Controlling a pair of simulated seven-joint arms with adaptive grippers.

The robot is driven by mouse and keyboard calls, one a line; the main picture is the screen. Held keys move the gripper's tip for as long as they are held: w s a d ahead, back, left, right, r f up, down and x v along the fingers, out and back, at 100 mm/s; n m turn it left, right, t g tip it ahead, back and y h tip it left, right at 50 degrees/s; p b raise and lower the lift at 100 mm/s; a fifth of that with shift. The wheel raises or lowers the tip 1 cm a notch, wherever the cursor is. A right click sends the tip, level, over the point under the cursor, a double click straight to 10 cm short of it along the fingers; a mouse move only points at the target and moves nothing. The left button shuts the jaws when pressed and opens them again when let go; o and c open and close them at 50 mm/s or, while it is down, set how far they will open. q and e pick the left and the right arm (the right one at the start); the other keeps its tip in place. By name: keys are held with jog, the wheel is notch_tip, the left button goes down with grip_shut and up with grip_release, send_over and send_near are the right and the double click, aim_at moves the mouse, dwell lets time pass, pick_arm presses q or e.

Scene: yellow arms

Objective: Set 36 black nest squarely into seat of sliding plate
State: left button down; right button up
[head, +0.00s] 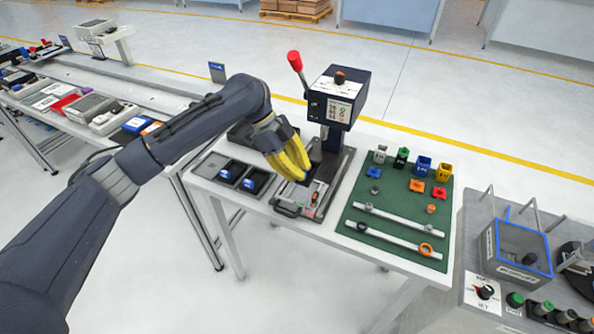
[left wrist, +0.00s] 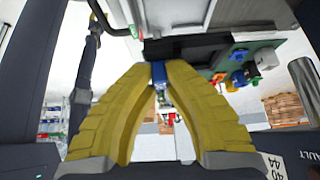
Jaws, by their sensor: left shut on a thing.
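My left gripper (head: 303,174) comes in from the left, its yellow fingers pointing down over the base of the press. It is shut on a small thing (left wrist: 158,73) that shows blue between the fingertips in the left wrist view. The fingers hide most of it, and I cannot make out a 36 or tell whether it is the black nest. The sliding plate (head: 318,196) lies in front of the press, just below and beside the fingertips. Its seat is hidden, and contact cannot be told. My right gripper is not in view.
The press (head: 338,98) with a red-knobbed lever (head: 295,61) rises just behind the fingers. A green mat (head: 388,214) to the right holds coloured blocks, small flat parts and two pale rails. A tray with dark boxes (head: 231,171) lies left.

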pick_arm(q)
jog(key=shift+f, duration=0.15)
jog(key=shift+f, duration=3.15)
jog(key=shift+f, duration=0.25)
jog(key=c, duration=1.5)
grip_release()
jog(key=shift+o, duration=0.2)
jog(key=shift+f, duration=0.1)
jog(key=v, duration=1.2)
jog(key=shift+w, duration=0.1)
